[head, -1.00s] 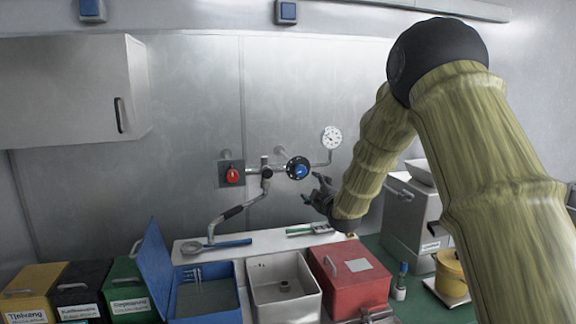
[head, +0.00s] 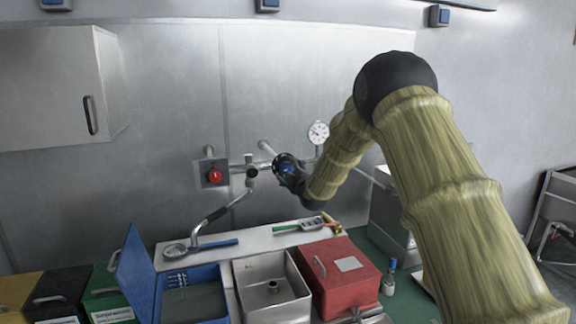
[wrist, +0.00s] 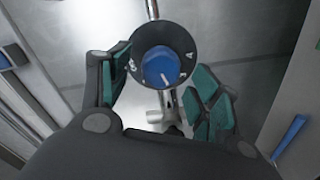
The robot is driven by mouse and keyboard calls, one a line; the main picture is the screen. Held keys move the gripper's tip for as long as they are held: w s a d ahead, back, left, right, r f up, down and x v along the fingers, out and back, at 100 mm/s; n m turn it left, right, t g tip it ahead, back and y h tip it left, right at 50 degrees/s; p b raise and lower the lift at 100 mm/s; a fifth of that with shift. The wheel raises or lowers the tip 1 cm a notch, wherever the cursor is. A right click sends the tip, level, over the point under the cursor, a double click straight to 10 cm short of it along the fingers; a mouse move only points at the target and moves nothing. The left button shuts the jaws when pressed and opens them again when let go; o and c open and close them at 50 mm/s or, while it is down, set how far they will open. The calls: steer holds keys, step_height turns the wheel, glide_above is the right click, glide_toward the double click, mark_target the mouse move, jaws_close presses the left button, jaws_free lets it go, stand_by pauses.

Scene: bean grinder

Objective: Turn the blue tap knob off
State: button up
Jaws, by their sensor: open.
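The blue tap knob (wrist: 160,68) sits on a round black dial with white letters, on the pipe against the metal wall. In the wrist view my gripper (wrist: 165,100) is open, with its green-padded fingers to the left and right of the dial, and I see no clear contact. The knob's white mark is at its lower right. In the head view my gripper (head: 291,178) is right at the knob (head: 286,168) and partly covers it.
A red knob (head: 214,175) is on the wall plate to the left. A pressure gauge (head: 318,132) is above right. Below are a white shelf (head: 262,237) with tools, an open blue box (head: 135,270), a metal sink (head: 272,286) and a red box (head: 340,272).

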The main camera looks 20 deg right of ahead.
mark_target(287, 169)
steer(key=shift+w+r, duration=0.2)
steer(key=shift+w, duration=0.25)
steer(key=shift+w+a+f+p, duration=0.15)
steer(key=shift+w+p, duration=0.15)
steer(key=shift+w, duration=0.3)
steer(key=shift+w+f+p, duration=0.1)
steer(key=shift+w+p, duration=0.2)
steer(key=shift+w, duration=0.3)
steer(key=c, duration=1)
